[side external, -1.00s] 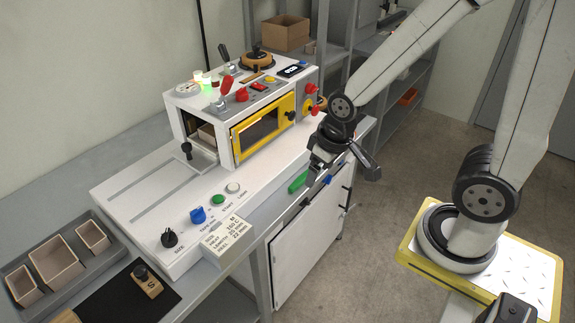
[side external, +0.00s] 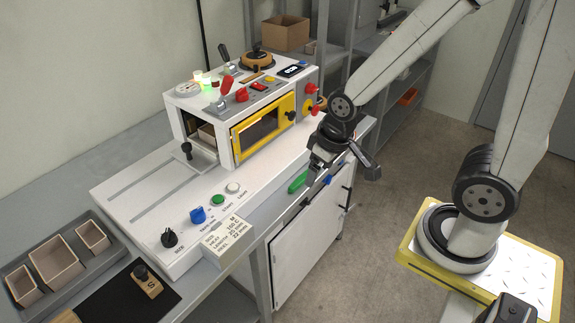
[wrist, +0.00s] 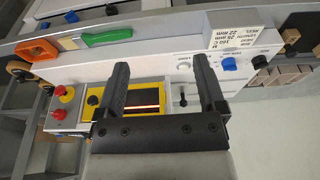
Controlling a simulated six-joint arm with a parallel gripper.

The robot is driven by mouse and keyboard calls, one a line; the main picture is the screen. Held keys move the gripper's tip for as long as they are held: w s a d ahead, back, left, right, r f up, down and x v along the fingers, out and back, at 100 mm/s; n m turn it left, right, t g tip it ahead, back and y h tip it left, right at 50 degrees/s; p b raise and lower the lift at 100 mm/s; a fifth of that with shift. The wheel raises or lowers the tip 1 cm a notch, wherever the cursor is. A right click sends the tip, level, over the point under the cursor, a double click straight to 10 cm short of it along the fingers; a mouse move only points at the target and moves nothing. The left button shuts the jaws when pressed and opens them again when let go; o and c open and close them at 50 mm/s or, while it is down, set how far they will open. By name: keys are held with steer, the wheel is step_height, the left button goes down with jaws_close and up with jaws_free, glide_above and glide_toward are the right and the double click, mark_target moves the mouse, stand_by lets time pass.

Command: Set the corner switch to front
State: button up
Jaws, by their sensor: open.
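The white box former (side external: 150,215) stands on the bench with a row of controls along its front edge. A blue knob (side external: 198,215) sits there between a black knob (side external: 169,238) and a green button (side external: 218,199), with a white button (side external: 233,187) beyond. The lettering is too small to tell which control is the corner switch. In the wrist view the blue knob (wrist: 229,64) and black knob (wrist: 260,62) lie right of the fingers. My gripper (side external: 320,163) is open and empty, above the bench's front edge; it also shows in the wrist view (wrist: 163,75).
A yellow-framed window (side external: 264,130) is on the machine's raised housing, with red knobs (side external: 312,98) beside it. A printed card block (side external: 227,238) stands by the front controls. A green-handled tool (side external: 298,182) lies below my gripper.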

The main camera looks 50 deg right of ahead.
steer(key=shift+w+v, duration=0.55)
steer(key=shift+v, duration=1.8)
steer(key=w+d+m+t+h, duration=0.1)
steer(key=w+d+t, duration=0.35)
steer(key=d, duration=0.55)
steer(key=w+d+m+t+h, duration=0.1)
steer(key=w+d+t+h, duration=0.15)
steer(key=w+d, duration=0.5)
steer(key=s+d+m+t+y, duration=0.1)
steer(key=s+d+t+y, duration=0.1)
steer(key=s+d+t, duration=0.8)
steer(key=g, duration=0.2)
glide_toward(330, 181)
steer(key=shift+w+d+f, duration=0.1)
steer(key=shift+w+d, duration=0.05)
steer(key=shift+w, duration=0.4)
steer(key=shift+w+d+f, duration=0.15)
steer(key=shift+w, duration=0.45)
steer(key=shift+w+d, duration=0.15)
steer(key=shift+w, duration=1.8)
steer(key=shift+w+d, duration=0.1)
steer(key=shift+w, duration=1.85)
